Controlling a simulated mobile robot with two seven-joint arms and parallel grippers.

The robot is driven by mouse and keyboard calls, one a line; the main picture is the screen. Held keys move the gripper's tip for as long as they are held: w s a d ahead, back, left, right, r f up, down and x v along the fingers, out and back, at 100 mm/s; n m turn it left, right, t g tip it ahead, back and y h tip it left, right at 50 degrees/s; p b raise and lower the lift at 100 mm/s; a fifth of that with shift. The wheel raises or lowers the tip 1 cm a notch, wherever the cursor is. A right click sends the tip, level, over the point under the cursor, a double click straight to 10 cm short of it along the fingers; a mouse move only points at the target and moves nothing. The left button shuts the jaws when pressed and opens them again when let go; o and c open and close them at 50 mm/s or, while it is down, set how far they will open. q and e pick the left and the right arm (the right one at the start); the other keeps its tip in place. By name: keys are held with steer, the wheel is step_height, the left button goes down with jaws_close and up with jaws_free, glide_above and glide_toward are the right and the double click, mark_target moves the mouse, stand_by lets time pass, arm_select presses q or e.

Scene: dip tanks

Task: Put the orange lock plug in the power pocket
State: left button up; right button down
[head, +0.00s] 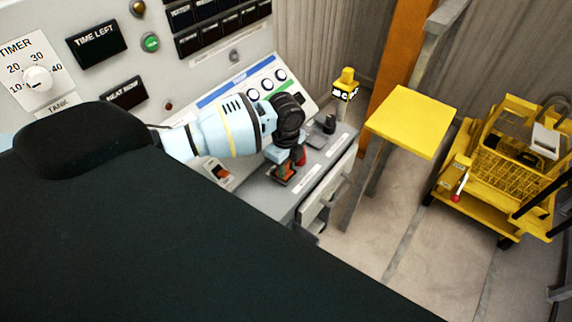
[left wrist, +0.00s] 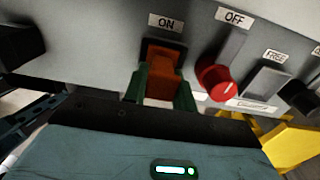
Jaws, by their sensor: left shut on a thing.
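My left gripper (head: 289,168) reaches down to the sloped grey control desk in the head view. In the left wrist view its green fingers (left wrist: 162,88) are shut on the orange lock plug (left wrist: 163,77), one finger on each side. The fingers and plug hide much of this pocket, and I cannot tell how deep the plug sits. My right gripper is not in view.
A red knob (left wrist: 215,82) below the OFF label is close beside the right finger. A yellow table (head: 412,120) and a yellow cart (head: 500,165) stand to the right, with open floor between.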

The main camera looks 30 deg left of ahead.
arm_select(q)
steer(key=shift+f, duration=0.1)
steer(key=o, duration=1)
step_height(320, 180, up, 12)
steer(key=shift+r+p, duration=0.15)
steer(key=shift+p, duration=0.35)
